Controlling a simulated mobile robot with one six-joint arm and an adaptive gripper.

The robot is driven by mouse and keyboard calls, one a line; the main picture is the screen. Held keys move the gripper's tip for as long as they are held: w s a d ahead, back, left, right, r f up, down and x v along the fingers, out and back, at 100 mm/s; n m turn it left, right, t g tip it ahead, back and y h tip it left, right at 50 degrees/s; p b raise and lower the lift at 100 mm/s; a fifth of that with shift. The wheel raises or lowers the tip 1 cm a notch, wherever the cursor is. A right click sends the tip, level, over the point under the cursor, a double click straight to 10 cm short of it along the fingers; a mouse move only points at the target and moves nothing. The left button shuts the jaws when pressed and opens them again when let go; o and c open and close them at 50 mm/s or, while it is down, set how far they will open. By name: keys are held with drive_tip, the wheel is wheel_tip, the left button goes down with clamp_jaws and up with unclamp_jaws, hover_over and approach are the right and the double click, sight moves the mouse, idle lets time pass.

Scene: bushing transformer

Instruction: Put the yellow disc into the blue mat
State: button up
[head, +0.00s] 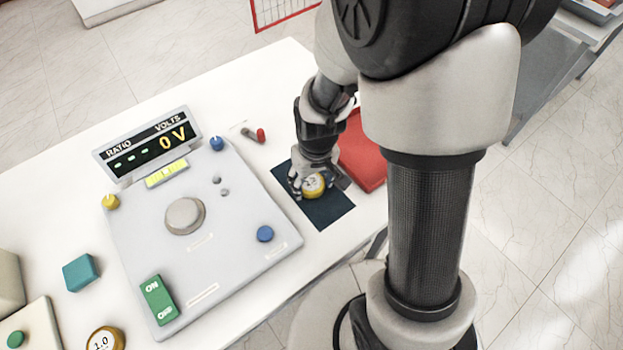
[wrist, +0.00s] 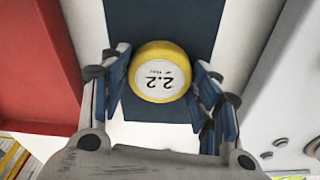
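The yellow disc (head: 314,186) has a white face marked 2.2, which reads upside down in the wrist view (wrist: 160,72). It is between the two fingers of my gripper (head: 317,182), and the fingertips lie against its sides in the wrist view (wrist: 161,66). My gripper looks shut on it. The blue mat (head: 331,211) is a dark rectangle on the white table, and the disc is over it. In the wrist view the mat (wrist: 205,25) runs behind the disc. I cannot tell whether the disc touches the mat.
A grey meter box (head: 150,215) with knobs and a display is to the left. Another yellow-rimmed disc (head: 104,339), marked 1.0, and a teal block (head: 80,272) are at the lower left.

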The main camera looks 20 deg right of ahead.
sight(314, 188)
drive_tip(key=o, duration=0.4)
drive_tip(key=shift+r, duration=0.1)
wheel_tip(314, 188, up, 13)
drive_tip(key=s+p, duration=0.2)
drive_tip(key=p, duration=0.3)
drive_tip(key=s+r+m+t, duration=0.1)
drive_tip(key=s+r+t, duration=0.2)
drive_tip(key=s+r, duration=1)
drive_tip(key=shift+r, duration=0.5)
